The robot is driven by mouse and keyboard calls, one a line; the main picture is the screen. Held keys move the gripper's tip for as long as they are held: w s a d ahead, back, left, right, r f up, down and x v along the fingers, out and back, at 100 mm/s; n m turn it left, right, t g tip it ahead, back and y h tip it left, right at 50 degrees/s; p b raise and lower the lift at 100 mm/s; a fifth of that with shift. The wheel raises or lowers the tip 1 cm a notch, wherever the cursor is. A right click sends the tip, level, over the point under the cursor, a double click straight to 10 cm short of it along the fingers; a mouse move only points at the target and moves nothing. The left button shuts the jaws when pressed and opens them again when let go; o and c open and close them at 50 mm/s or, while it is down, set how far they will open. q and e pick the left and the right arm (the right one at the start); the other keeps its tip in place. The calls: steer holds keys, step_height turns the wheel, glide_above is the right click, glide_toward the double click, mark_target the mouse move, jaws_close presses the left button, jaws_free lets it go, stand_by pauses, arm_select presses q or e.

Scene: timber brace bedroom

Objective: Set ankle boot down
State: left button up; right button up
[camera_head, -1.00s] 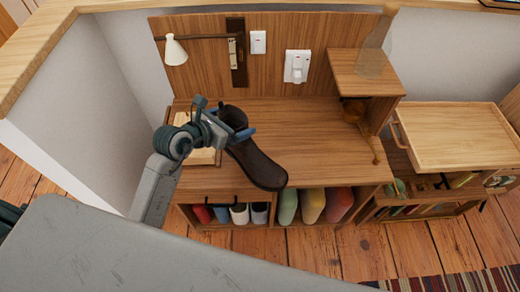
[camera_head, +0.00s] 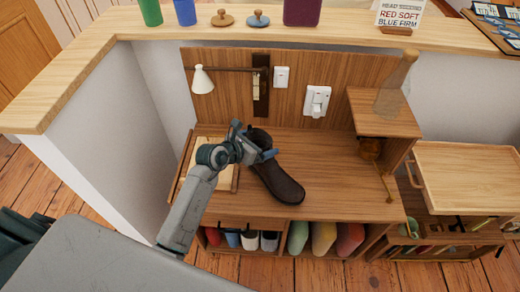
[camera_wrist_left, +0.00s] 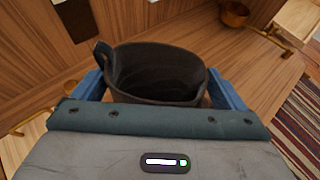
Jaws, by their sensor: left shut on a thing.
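A dark brown ankle boot (camera_head: 277,182) is at the wooden bench top (camera_head: 325,170), its toe pointing toward the front right. My left gripper (camera_head: 262,150) is shut on the boot's shaft near its opening. In the left wrist view the boot's open collar (camera_wrist_left: 155,72) with its pull tab sits between the blue fingers of my gripper (camera_wrist_left: 160,90). The boot looks upright. Whether its sole touches the bench cannot be told. My right gripper is not in view.
A wooden tray (camera_head: 215,172) lies left of the boot, behind my arm. A white lamp (camera_head: 202,80) hangs above it. A raised shelf (camera_head: 382,112) holds a glass bottle (camera_head: 394,85). Several colored items stand in cubbies below.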

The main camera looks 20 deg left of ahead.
arm_select(q)
steer(key=shift+f, duration=1.5)
steer(key=o, duration=1.5)
steer(key=shift+f, duration=0.1)
